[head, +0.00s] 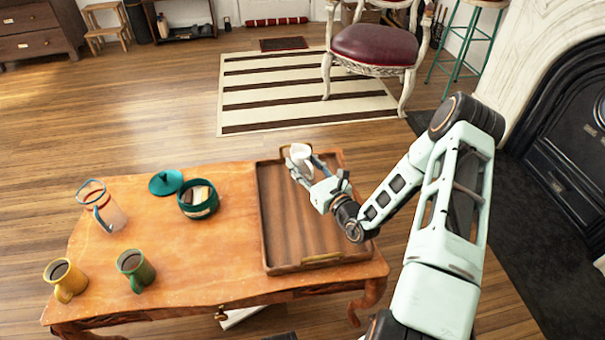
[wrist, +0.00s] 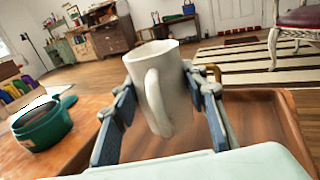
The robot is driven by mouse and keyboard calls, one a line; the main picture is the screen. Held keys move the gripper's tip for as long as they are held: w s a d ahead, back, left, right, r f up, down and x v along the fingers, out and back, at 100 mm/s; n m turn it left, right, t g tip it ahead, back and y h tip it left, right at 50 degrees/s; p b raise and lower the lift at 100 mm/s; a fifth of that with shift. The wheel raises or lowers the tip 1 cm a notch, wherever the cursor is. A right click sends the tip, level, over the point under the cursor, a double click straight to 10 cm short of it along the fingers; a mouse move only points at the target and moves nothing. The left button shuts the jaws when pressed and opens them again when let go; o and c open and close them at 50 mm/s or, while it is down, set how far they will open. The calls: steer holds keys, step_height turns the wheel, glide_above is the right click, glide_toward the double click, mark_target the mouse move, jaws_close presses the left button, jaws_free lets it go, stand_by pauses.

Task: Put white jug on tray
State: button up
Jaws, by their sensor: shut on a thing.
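The white jug (head: 301,156) is held upright in my gripper (head: 309,170) over the far part of the wooden tray (head: 267,222). In the wrist view the jug (wrist: 172,88) sits between the two fingers of my gripper (wrist: 164,100), its handle facing the camera. The fingers are shut on its sides. The tray (wrist: 255,105) shows below and behind the jug in the wrist view. I cannot tell whether the jug's base touches the tray. The tray lies on the right end of the orange wooden table (head: 225,245).
Left of the tray are a teal pot (head: 199,209), its teal lid (head: 166,183), a glass pitcher (head: 112,216), a green mug (head: 135,270) and a yellow mug (head: 65,279). The tray's visible floor is clear. A chair (head: 375,45) stands beyond the table.

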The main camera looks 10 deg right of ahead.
mark_target(307, 175)
steer(key=shift+w+f, duration=0.2)
steer(key=shift+f, duration=0.05)
steer(key=shift+w+d+f+b, duration=0.15)
steer(key=shift+f+b, duration=0.25)
steer(key=shift+f, duration=0.45)
steer(key=shift+w+a+f+b, duration=0.1)
steer(key=shift+f+b, duration=0.25)
steer(key=shift+f, duration=0.5)
steer(key=shift+f, duration=0.1)
steer(key=o, duration=1.5)
steer(key=shift+f, duration=0.1)
steer(key=shift+c, duration=0.2)
steer(key=shift+s+d+r, duration=0.1)
steer(key=shift+r, duration=0.15)
steer(key=p+v, duration=0.2)
steer(key=v, duration=1)
steer(key=shift+f+p, duration=0.15)
steer(key=shift+p, duration=0.15)
